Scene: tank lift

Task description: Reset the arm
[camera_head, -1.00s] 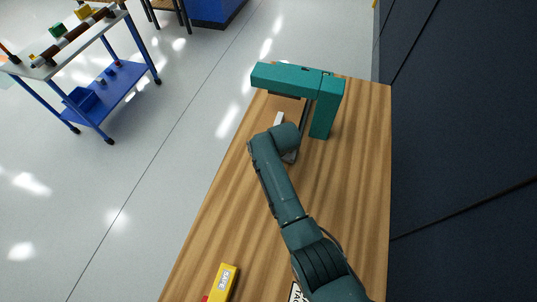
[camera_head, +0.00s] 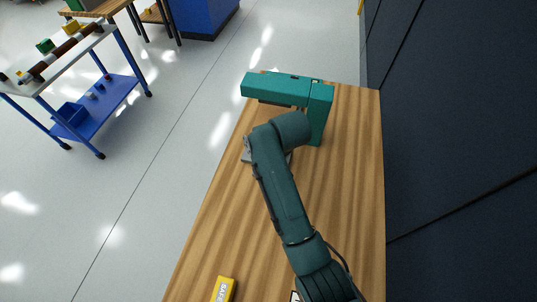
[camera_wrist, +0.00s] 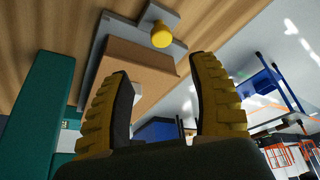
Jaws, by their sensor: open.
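My gripper (camera_wrist: 163,68) shows in the wrist view with its two yellow ribbed fingers spread apart and nothing between them. In the head view my arm reaches over the wooden table (camera_head: 340,210), and its end hides the gripper. A teal frame (camera_head: 290,90) stands at the table's far end, beyond my wrist; a teal part (camera_wrist: 40,115) fills the left of the wrist view. A grey fixture (camera_head: 247,152) is partly hidden by my arm. In the wrist view a grey plate (camera_wrist: 98,62) carries a brown block (camera_wrist: 140,62) and a yellow knob (camera_wrist: 161,36), beyond the fingertips.
A yellow box (camera_head: 222,290) lies at the table's near end. A dark wall (camera_head: 450,150) runs along the right. A blue-legged cart (camera_head: 105,98) with parts on it stands at the left, across open floor (camera_head: 130,170).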

